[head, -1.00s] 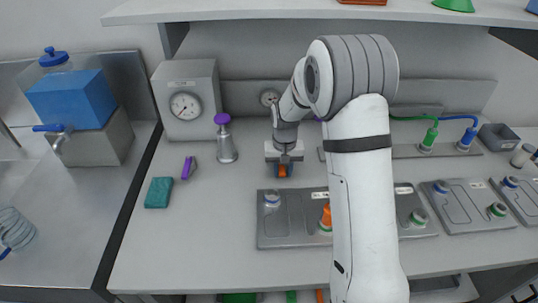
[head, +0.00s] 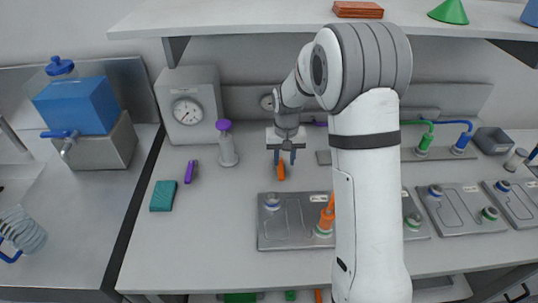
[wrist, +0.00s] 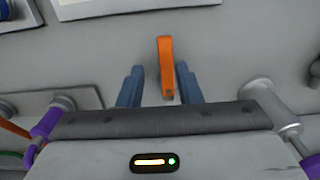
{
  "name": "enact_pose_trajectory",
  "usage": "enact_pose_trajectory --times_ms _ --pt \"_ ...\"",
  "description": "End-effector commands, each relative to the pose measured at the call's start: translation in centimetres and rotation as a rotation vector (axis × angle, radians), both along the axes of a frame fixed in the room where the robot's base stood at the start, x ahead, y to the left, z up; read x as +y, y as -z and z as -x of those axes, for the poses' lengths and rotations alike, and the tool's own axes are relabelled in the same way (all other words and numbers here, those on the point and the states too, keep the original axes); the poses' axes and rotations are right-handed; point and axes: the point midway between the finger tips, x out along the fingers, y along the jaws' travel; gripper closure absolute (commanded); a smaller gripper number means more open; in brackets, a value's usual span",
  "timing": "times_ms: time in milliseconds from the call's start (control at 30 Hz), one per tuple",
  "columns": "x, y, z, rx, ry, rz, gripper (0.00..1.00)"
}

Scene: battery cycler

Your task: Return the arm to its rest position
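My gripper (head: 285,156) is over the bench toward the back, pointing down, its two blue fingers apart and empty. In the wrist view the blue fingertips (wrist: 160,85) stand on either side of the near end of an orange piece (wrist: 166,66), without visible contact. In the head view the orange piece (head: 281,169) lies on the bench just below and in front of the gripper. My white and grey arm hides part of the bench and the tray behind it.
A grey tray (head: 285,236) with an orange connector (head: 327,215) lies in front of my gripper. A shelf (head: 250,12) hangs above. The bench's front left is clear.

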Motion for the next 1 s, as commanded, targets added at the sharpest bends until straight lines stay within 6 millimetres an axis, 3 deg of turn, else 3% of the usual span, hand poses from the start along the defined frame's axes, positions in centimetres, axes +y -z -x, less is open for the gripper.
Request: enact_pose_trajectory --times_ms 67,567,767,1000 --pt "0.0 -0.7 0.0 0.001 0.000 0.000 0.68" --pt "-0.1 -1.0 0.2 -0.003 0.000 0.000 0.68" --pt "-1.4 -5.3 2.8 -0.044 0.001 -0.005 0.68" --pt "-3.7 -12.0 9.6 -0.122 0.000 -0.009 0.68"
